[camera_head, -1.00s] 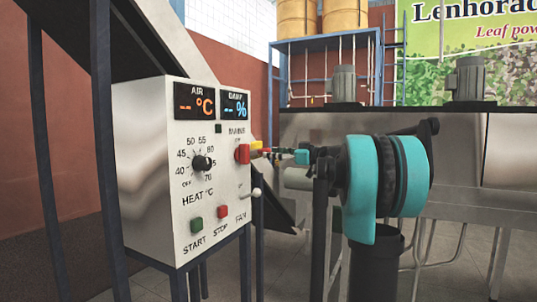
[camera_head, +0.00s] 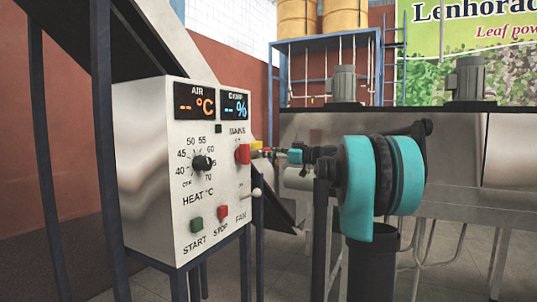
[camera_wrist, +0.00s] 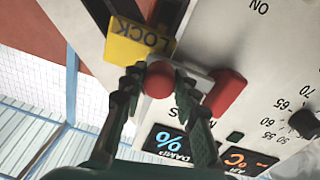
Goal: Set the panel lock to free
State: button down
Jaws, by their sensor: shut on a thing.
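The panel lock shows in the wrist view as a yellow plate (camera_wrist: 140,42) marked LOCK, upside down in the picture, with a round red knob (camera_wrist: 159,80) close beside it. My gripper (camera_wrist: 157,84) has its two dark fingers on either side of this knob and is shut on it. In the head view the yellow plate (camera_head: 256,145) shows small at the right edge of the white control panel (camera_head: 145,150). My gripper (camera_head: 272,152) reaches it from the right. The fingers partly hide the lock, and its setting cannot be read.
The red MAINS switch (camera_wrist: 225,92) stands out from the panel close beside my gripper. A heat dial (camera_head: 201,163), a green START button (camera_head: 196,225), a red STOP button (camera_head: 223,212) and a white-tipped FAN lever (camera_head: 256,192) are on the panel. Dark frame posts stand around it.

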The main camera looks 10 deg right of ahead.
jog(key=shift+w+d, duration=1.05)
jog(key=shift+w, duration=0.3)
jog(key=c, duration=1.1)
grip_release()
jog(key=shift+c, duration=0.2)
jog(key=v, duration=1.2)
